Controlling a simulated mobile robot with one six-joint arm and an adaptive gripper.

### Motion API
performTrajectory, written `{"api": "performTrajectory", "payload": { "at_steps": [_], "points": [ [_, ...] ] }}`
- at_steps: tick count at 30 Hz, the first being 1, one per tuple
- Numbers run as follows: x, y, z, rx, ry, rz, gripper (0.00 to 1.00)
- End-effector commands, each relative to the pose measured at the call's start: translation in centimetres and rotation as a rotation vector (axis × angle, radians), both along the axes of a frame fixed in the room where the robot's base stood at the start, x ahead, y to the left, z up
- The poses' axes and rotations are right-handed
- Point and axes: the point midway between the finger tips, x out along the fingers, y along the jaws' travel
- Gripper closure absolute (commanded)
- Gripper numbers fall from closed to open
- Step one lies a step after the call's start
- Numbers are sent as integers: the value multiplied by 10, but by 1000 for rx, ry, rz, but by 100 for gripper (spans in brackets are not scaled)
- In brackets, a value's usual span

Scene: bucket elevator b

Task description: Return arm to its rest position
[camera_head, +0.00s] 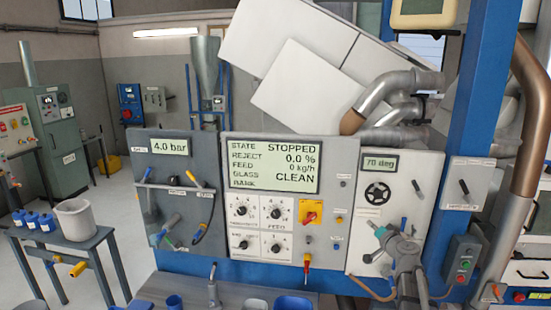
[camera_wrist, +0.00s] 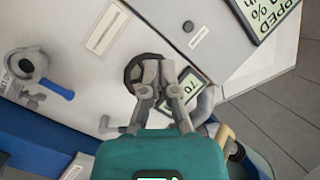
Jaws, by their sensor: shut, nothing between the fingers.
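My gripper (camera_wrist: 160,75) shows in the wrist view, with a teal body and grey fingers. The fingers converge and are shut with nothing held. Their tips overlap the black handwheel (camera_wrist: 133,75); I cannot tell how far apart they are, and part of the wheel is hidden. The small 70 deg display (camera_wrist: 196,85) is partly covered by a finger. In the head view the handwheel (camera_head: 377,193) and the display (camera_head: 380,163) are in plain sight on the light right-hand panel (camera_head: 358,245).
A blue-handled valve (camera_wrist: 35,70) and a small lever (camera_wrist: 105,125) stick out from the panel. Grey pipes (camera_head: 410,82) lie above it, and a blue post (camera_head: 483,90) stands right. The main screen (camera_head: 272,165) reads STOPPED. Open floor lies at the left.

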Motion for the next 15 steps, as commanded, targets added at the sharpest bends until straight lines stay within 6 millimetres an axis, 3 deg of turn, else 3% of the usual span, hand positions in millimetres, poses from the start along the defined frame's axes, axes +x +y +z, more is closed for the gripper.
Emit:
{"api": "performTrajectory", "payload": {
  "at_steps": [1,6,15],
  "points": [
    [-9,23,-21,-27,33,56,100],
    [-37,85,-74,-127,179,233,100],
    [-108,156,-175,-314,511,460,100]
  ]
}}
